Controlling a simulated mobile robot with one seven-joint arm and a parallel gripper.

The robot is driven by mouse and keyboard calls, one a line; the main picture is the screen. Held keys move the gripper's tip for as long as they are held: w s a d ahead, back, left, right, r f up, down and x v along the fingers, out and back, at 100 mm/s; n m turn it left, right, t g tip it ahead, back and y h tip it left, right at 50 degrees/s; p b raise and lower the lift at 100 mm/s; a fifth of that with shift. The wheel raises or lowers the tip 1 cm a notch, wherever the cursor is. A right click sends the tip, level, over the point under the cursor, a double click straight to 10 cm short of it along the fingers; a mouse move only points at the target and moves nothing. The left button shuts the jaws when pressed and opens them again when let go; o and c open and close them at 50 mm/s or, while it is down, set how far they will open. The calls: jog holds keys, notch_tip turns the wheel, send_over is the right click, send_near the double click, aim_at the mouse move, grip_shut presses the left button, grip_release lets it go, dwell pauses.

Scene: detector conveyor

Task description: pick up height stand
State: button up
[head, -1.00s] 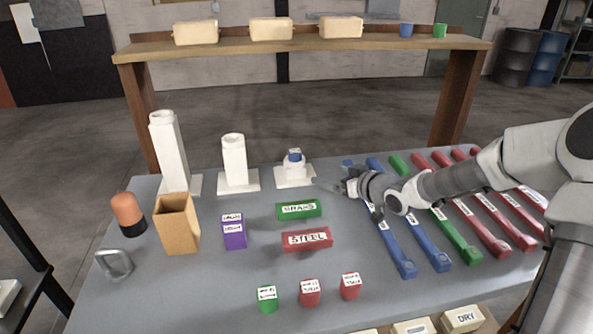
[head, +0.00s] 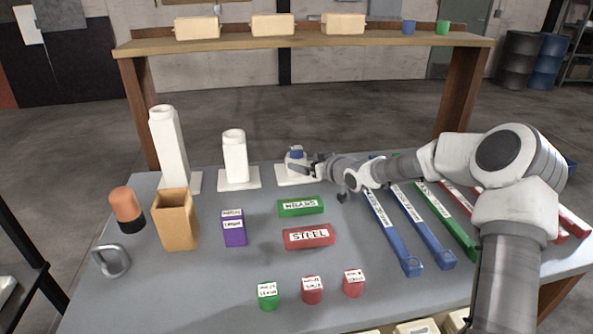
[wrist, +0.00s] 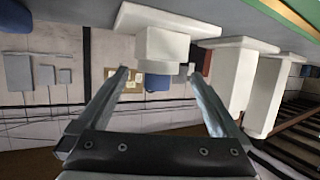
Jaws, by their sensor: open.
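Three white height stands of different heights stand in a row along the back left of the grey table. The tall one (head: 168,145) is at the left and the medium one (head: 235,160) is in the middle. The short stand (head: 292,179) has a blue piece (head: 297,150) on top. My gripper (head: 306,167) is open at the right side of the short stand. In the wrist view, which is tipped over, the short stand's post (wrist: 162,46) lies just ahead of and between the spread fingertips (wrist: 160,78). I cannot tell whether they touch it.
Green (head: 300,207) and red (head: 309,236) labelled blocks lie in front of the short stand. An orange-tan box (head: 176,222) and purple block (head: 233,229) stand left. Long blue, green and red bars lie under my arm. A wooden shelf (head: 300,46) is behind the table.

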aim_at(300, 158)
jog(key=x, duration=0.4)
jog(key=shift+w+r, duration=0.2)
jog(key=c, duration=1.6)
